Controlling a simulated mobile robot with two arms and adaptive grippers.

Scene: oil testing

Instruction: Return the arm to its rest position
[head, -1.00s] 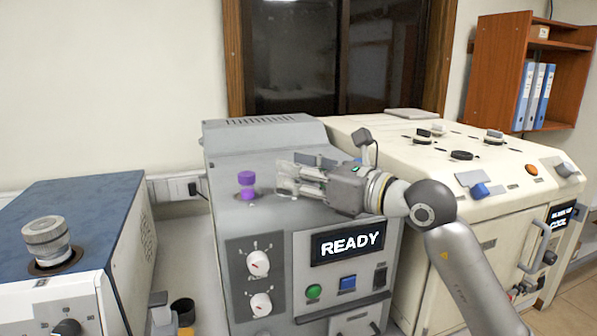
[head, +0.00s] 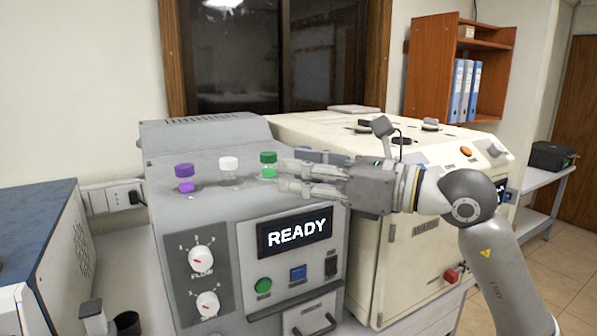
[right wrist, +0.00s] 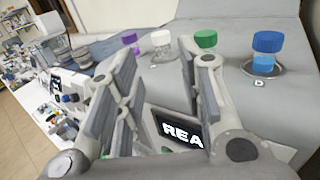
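My right gripper (head: 284,176) reaches in from the right, above the top of the grey tester (head: 205,145). In the right wrist view its two fingers stand apart with nothing between them, so it is open and empty. A purple-capped vial (head: 184,177), a white-capped vial (head: 228,168) and a green-capped vial (head: 268,164) stand upright in a row on the tester. The fingertips are just right of the green-capped vial in the head view; I cannot tell the exact gap. A blue-capped vial (right wrist: 266,52) shows in the right wrist view. My left gripper is not in view.
A cream machine (head: 440,150) stands right of the tester, behind and beside my right arm. A blue-topped machine (head: 38,225) is at the left. A wooden shelf (head: 425,60) with blue binders hangs at the back right. Open floor (head: 545,265) shows at the right.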

